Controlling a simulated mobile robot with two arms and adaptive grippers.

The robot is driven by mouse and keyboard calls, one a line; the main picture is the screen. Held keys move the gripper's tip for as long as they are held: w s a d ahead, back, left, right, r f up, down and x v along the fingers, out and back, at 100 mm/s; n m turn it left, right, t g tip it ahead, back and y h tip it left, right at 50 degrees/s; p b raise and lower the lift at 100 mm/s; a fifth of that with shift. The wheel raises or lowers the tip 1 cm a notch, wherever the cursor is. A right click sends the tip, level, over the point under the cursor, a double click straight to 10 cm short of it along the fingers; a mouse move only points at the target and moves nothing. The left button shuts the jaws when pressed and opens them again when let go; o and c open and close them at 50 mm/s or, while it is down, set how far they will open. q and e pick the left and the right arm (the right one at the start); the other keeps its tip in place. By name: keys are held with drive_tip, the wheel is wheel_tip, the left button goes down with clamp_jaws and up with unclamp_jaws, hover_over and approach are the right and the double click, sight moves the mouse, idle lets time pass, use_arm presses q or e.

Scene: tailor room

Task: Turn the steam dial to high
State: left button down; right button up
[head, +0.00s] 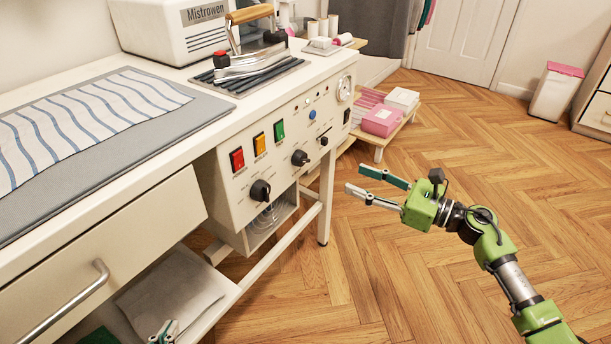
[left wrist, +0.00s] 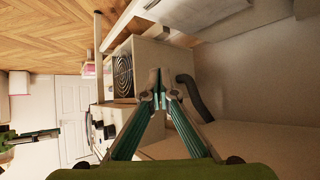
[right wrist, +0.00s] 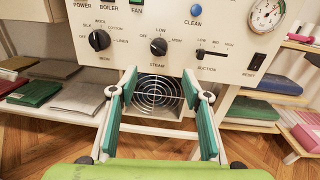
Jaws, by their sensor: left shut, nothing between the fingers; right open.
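The steam dial (head: 300,158) is a black knob on the cream control panel of the ironing station. In the right wrist view the steam dial (right wrist: 158,47) sits above its STEAM label; the exact setting is too small to read surely. My right gripper (head: 355,177) is open and empty, to the right of the panel and apart from it. In the right wrist view its fingers (right wrist: 160,82) are spread below the dial. My left gripper (head: 163,333) is low at the bottom edge. The left wrist view shows its fingers (left wrist: 160,80) shut and empty.
Another black dial (head: 260,190) sits left of the steam dial, and a suction slider (right wrist: 211,53) right of it. Red, orange and green switches (head: 258,144) line the panel above. An iron (head: 252,60) stands on the table. The floor (head: 430,270) right of the station is clear.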

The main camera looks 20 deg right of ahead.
sight(307, 160)
drive_tip(key=x, duration=1.3)
drive_tip(key=shift+s+a, duration=0.15)
drive_tip(key=shift+w+a, duration=0.3)
drive_tip(key=shift+w, duration=0.1)
use_arm(q)
drive_tip(key=shift+w+d+r+t, duration=0.15)
drive_tip(key=shift+w+r+t, duration=0.2)
drive_tip(key=shift+r, duration=0.2)
drive_tip(key=shift+w+d+r+t, duration=0.15)
drive_tip(key=shift+w+r+t, duration=0.15)
drive_tip(key=shift+r, duration=0.2)
drive_tip(key=shift+w, duration=0.1)
use_arm(e)
drive_tip(key=c, duration=1.1)
